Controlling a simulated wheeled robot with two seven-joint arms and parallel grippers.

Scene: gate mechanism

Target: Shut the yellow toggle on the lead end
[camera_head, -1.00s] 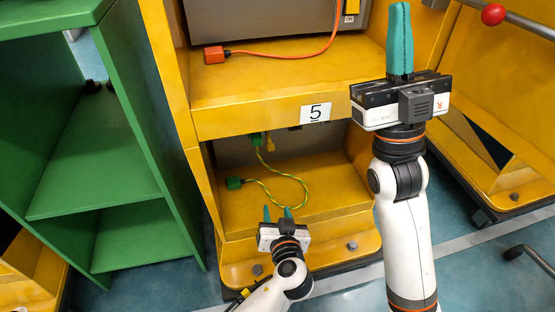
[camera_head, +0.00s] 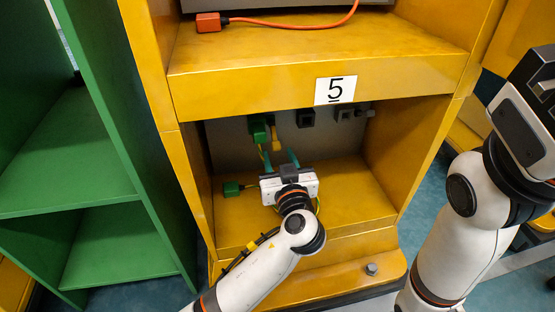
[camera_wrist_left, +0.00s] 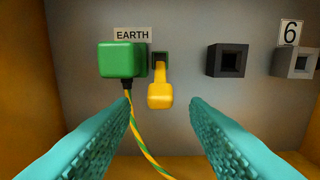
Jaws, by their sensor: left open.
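The yellow toggle (camera_wrist_left: 160,92) hangs from a small green mount beside the green plug in the left wrist view. It also shows in the head view (camera_head: 277,145). The green plug (camera_wrist_left: 121,60) sits at the socket under the EARTH label, with a yellow-green lead (camera_wrist_left: 141,134) hanging from it. My left gripper (camera_wrist_left: 160,108) is open and empty, its teal fingers to either side of and below the toggle, not touching it. In the head view my left gripper (camera_head: 280,160) reaches into the lower bay. My right arm is at the right edge; its fingertips are out of view.
A loose green plug (camera_head: 231,188) lies on the lower shelf at left. Dark square sockets (camera_wrist_left: 227,61) line the back panel to the right. Yellow bay walls (camera_head: 405,150) close both sides. An orange lead (camera_head: 295,24) lies on the upper shelf.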

